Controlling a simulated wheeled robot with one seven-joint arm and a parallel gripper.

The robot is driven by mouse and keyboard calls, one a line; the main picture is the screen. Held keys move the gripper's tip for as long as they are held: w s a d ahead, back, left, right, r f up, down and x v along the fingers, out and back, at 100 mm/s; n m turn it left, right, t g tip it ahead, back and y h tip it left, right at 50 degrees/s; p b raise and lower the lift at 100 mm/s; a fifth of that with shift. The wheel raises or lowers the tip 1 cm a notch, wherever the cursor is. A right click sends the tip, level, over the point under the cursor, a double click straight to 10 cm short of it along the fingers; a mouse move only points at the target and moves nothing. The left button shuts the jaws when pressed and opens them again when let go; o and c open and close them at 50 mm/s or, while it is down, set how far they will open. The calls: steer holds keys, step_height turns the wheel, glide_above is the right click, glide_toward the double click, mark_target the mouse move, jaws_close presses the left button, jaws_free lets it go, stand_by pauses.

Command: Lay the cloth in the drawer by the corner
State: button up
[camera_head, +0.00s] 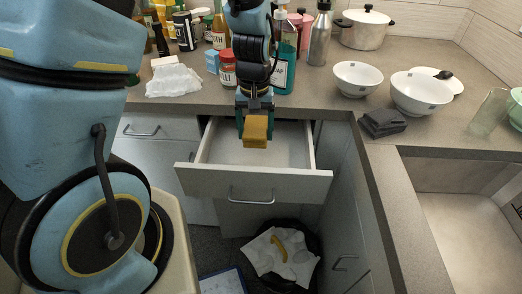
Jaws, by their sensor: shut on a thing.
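My gripper (256,132) points down over the open drawer (265,190) and is shut on a small yellow-brown block (256,131), which looks like a sponge or folded cloth. The block hangs above the drawer; the part of the drawer that I see looks empty and pale inside. A dark grey folded cloth (383,123) lies on the counter at its inner corner, to the right of the drawer. A crumpled white cloth or paper (173,81) lies on the counter to the left.
Bottles and jars, among them a red-labelled jar (228,68) and a teal bottle (285,60), crowd the counter behind the drawer. White bowls (358,79) and a sink (455,205) are at right. A lined bin (281,257) with a yellow peel stands below the drawer.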

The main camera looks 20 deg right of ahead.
mark_target(256, 164)
steer(key=shift+f+p, duration=1)
steer(key=shift+f, duration=3.8)
steer(key=o, duration=1.3)
steer(key=shift+f, duration=0.1)
step_height(256, 164, up, 12)
steer(key=b, duration=0.2)
steer(key=shift+b, duration=0.4)
steer(key=w+a+r+n, duration=0.1)
steer(key=a+r, duration=0.2)
steer(key=a, duration=0.5)
steer(key=a+r+n+t, duration=0.1)
steer(key=a+r, duration=0.2)
steer(key=a, duration=0.5)
steer(key=w+a+r+n, duration=0.1)
steer(key=a+r, duration=0.2)
steer(key=a, duration=0.5)
steer(key=shift+w+a+n+t, duration=0.3)
steer(key=shift+w+a+n, duration=0.05)
steer(key=shift+n, duration=0.05)
